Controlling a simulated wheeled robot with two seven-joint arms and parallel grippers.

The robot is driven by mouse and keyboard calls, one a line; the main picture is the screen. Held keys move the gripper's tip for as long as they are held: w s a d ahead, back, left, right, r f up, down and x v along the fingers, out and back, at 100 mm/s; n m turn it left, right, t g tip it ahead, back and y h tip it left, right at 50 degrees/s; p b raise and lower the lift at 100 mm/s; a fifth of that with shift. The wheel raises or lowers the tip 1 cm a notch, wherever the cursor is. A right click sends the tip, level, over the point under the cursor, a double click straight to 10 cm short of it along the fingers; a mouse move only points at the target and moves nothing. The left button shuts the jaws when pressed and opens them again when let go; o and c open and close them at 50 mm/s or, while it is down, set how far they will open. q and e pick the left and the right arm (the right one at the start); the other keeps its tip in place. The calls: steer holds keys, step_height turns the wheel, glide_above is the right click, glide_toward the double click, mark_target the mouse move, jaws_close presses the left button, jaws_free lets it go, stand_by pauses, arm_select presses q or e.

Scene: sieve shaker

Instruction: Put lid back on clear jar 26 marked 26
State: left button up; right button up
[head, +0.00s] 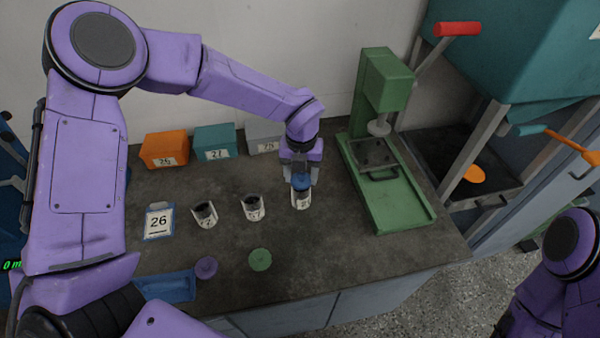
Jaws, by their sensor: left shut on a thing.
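My left gripper (301,174) points straight down, shut on a blue lid (301,183). The lid is at the mouth of the rightmost small clear jar (300,202); I cannot tell whether it is seated on it. That jar has a white label, partly readable as starting with 2. Two more small jars, the middle one (253,208) and the left one (205,214), stand open with dark contents; their labels are too small to read surely. My right gripper is out of view; only part of my right arm shows at the lower right.
A purple lid (206,267) and a green lid (260,260) lie in front of the jars. A card marked 26 (159,221) and a blue tray (168,286) are at left. Orange (164,148), teal (215,141) and grey (264,136) boxes stand behind. A green press (388,180) stands right.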

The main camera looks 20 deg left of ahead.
arm_select(q)
steer(key=o, duration=1.3)
steer(key=shift+o, duration=0.2)
steer(key=shift+r, duration=0.1)
steer(key=shift+r+p, duration=2.75)
steer(key=shift+r, duration=0.75)
steer(key=shift+c, duration=0.3)
jaws_close()
